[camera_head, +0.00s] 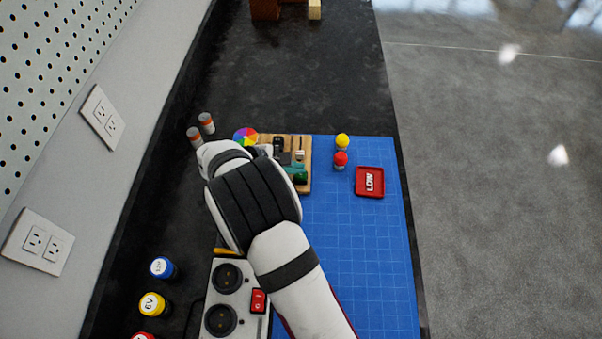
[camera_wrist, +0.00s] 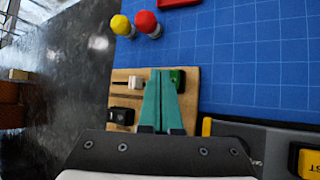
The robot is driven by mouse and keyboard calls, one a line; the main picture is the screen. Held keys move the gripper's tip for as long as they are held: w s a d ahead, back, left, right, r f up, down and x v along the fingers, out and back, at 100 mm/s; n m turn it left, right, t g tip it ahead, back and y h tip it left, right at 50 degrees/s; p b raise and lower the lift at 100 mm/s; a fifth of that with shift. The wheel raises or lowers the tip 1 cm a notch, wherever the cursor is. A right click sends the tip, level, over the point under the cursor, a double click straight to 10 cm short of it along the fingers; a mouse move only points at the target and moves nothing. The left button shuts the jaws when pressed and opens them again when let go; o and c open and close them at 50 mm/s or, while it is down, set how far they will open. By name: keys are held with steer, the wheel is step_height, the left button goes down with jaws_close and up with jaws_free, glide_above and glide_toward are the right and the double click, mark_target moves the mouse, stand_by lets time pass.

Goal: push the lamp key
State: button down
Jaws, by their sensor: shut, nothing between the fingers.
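A wooden board (camera_head: 306,142) lies on the blue mat's upper left; it also shows in the wrist view (camera_wrist: 190,121). It carries a black switch (camera_wrist: 120,116), a white slider (camera_wrist: 130,74) and a dark green part (camera_wrist: 178,77). I cannot tell by any label which is the lamp key. My gripper (camera_wrist: 161,73) has teal fingers, shut together and empty, over the board between the white slider and the green part. In the head view the fingertips (camera_head: 294,169) are close to the green part. Whether they touch it is unclear. My wrist hides the board's lower left.
A grey box with round sockets (camera_head: 214,278) is at the lower left.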

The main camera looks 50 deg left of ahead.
mark_target(296, 175)
steer(key=shift+f, duration=0.35)
stand_by(0.3)
steer(key=shift+r, duration=1.05)
steer(key=shift+r, duration=0.1)
steer(key=shift+r, duration=2.9)
